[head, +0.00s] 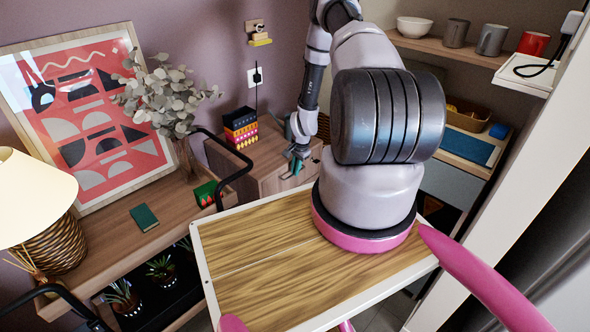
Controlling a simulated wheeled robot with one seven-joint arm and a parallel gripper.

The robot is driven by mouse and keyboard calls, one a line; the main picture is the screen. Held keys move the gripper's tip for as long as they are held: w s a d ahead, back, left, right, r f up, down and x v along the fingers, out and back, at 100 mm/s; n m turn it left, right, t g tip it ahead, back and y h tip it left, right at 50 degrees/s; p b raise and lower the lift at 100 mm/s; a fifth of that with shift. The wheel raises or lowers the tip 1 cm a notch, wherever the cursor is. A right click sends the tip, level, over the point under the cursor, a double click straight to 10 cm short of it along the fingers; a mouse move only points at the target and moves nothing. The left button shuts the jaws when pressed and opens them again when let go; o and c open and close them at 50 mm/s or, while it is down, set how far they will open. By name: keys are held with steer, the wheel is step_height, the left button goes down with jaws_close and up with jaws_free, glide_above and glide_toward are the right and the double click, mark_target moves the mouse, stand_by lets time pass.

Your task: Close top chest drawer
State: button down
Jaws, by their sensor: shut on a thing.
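The wooden chest (250,150) stands against the purple wall, left of my arm. Its top drawer (308,170) is on the side facing right, partly hidden behind my gripper and my arm. How far the drawer stands out is hard to tell from here. My gripper (297,165), with teal fingertips, points down at the chest's front edge, at the top drawer. It is shut on a part of the drawer. The held part is small and mostly hidden by the fingers.
Several stacked boxes (241,128) stand on the chest. A wooden sideboard (105,240) at left holds a lamp (35,200), a green book (144,217) and a vase of leaves (185,160). Shelves with a bowl (414,27) and mugs (491,40) are at upper right.

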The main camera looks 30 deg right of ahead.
steer(key=c, duration=0.9)
jaws_free()
steer(key=shift+w+a, duration=0.1)
steer(key=shift+w, duration=0.25)
steer(key=shift+c, duration=0.2)
steer(key=shift+s+r, duration=0.1)
steer(key=shift+r, duration=0.05)
step_height(320, 180, up, 10)
steer(key=s, duration=0.2)
steer(key=shift+d+r, duration=0.2)
steer(key=shift+d, duration=0.2)
steer(key=shift+w, duration=0.1)
steer(key=a+r+n+t, duration=0.15)
steer(key=a+r, duration=0.25)
steer(key=r, duration=1.3)
steer(key=a+r+n+t, duration=0.1)
steer(key=a+r+n, duration=0.25)
steer(key=r, duration=1.35)
steer(key=s+a+r+n+t, duration=0.15)
steer(key=s+a+r, duration=0.35)
steer(key=s+r, duration=0.65)
steer(key=s+a+r+n, duration=0.1)
steer(key=s+a+r, duration=0.1)
steer(key=s+r, duration=0.2)
steer(key=s+a+r+n+t+y, duration=0.1)
steer(key=s+r, duration=0.3)
steer(key=s, duration=0.5)
steer(key=shift+s+a+n, duration=0.3)
steer(key=shift+a+n, duration=0.2)
steer(key=shift+n, duration=0.15)
